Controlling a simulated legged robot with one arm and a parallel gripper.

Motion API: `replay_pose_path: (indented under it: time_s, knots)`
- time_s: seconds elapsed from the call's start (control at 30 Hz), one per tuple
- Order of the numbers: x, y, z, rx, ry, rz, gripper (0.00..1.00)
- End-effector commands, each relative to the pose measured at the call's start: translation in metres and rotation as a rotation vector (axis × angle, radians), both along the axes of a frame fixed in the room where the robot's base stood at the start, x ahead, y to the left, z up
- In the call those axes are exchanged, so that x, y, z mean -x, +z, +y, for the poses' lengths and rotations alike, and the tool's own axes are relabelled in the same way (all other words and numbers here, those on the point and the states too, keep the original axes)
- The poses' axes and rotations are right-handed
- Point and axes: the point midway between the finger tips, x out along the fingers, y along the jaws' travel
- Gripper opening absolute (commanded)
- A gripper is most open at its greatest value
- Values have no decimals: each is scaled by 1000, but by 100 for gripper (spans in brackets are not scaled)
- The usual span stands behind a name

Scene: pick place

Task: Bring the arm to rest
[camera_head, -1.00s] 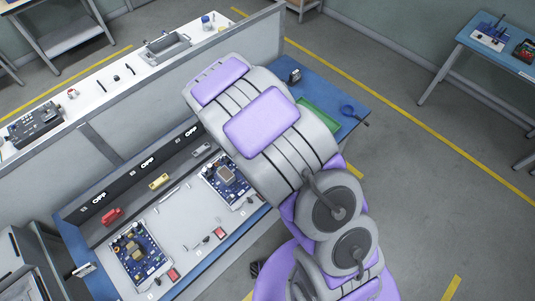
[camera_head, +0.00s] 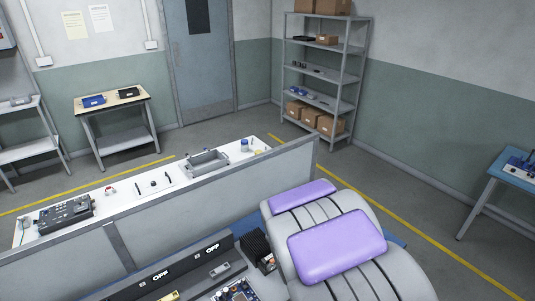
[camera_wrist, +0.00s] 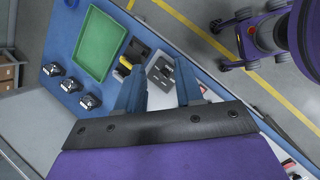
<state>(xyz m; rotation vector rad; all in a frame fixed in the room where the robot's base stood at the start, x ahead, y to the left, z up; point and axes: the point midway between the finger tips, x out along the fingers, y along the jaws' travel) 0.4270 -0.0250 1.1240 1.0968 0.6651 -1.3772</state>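My arm, grey with purple pads, fills the lower right of the head view, and its end is out of that picture. In the wrist view my gripper (camera_wrist: 158,88) shows two blue-grey fingers spread apart. Nothing is held between them. They point over a blue table (camera_wrist: 62,30), where small dark and grey parts (camera_wrist: 164,72) lie beyond the fingertips.
A green tray (camera_wrist: 98,43) and several small black devices (camera_wrist: 72,86) sit on the blue table. A grey divider (camera_head: 190,215) runs beside my arm in the head view. Shelves (camera_head: 321,70) stand at the back, with open floor before them.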

Motion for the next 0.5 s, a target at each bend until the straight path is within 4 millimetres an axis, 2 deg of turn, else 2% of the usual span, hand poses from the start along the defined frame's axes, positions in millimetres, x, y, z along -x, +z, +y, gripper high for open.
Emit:
replay_pose_path:
  time_s: [0.1,0.27,0.5]
  knots:
    - [28,17,-15,-38,-221,-53,36]
    - [74,35,-26,-92,-504,-94,36]
    - [145,52,-20,-198,-893,-123,36]
